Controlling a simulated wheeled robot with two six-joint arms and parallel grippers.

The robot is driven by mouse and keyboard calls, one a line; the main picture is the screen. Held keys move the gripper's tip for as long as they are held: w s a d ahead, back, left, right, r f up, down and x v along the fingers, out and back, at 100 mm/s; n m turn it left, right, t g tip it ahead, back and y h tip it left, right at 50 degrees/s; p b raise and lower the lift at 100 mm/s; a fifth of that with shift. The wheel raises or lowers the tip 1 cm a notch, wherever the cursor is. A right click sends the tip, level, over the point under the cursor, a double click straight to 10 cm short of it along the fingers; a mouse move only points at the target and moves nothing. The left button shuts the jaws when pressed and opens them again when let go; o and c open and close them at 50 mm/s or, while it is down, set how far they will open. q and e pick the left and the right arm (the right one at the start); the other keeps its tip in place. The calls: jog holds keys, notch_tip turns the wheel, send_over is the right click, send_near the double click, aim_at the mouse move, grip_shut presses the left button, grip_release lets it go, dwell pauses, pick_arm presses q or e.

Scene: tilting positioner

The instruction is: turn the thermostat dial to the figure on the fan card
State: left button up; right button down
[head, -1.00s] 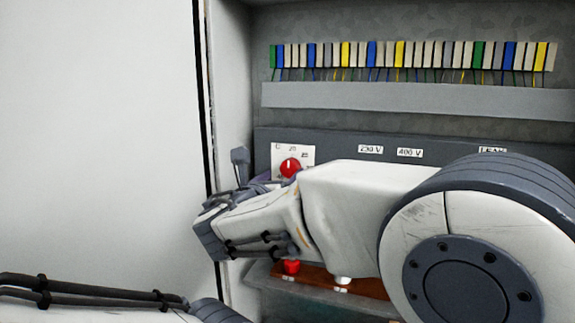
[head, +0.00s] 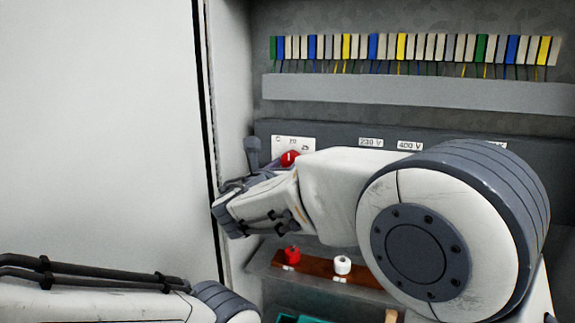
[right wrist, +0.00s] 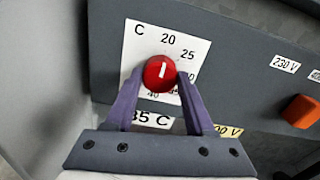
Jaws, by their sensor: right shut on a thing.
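The thermostat dial (head: 289,158) is a red knob on a white scale plate (head: 306,142). In the right wrist view the dial (right wrist: 159,73) has a white mark pointing up, roughly toward 20. The plate (right wrist: 193,37) shows C, 20 and 25; lower figures, including 40, are partly covered by the fingers. My right gripper (right wrist: 160,77) is shut on the dial, one purple finger at each side. A white label (right wrist: 150,120) below reads 35 C, its left end partly hidden; I cannot tell if it is the fan card. My left gripper is out of view.
An orange knob (right wrist: 300,111) and a 230 V label (right wrist: 285,64) are to the right. A brown shelf (head: 318,270) below bears a red peg (head: 292,254) and a white peg (head: 342,264). Terminal blocks (head: 410,47) line the back. A white door (head: 95,130) fills the left.

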jog(key=shift+f+m+b, duration=0.1)
jog(key=shift+m+b, duration=12.75)
jog(key=shift+m, duration=0.45)
jog(key=shift+c, duration=1.3)
grip_release()
jog(key=shift+s, duration=0.1)
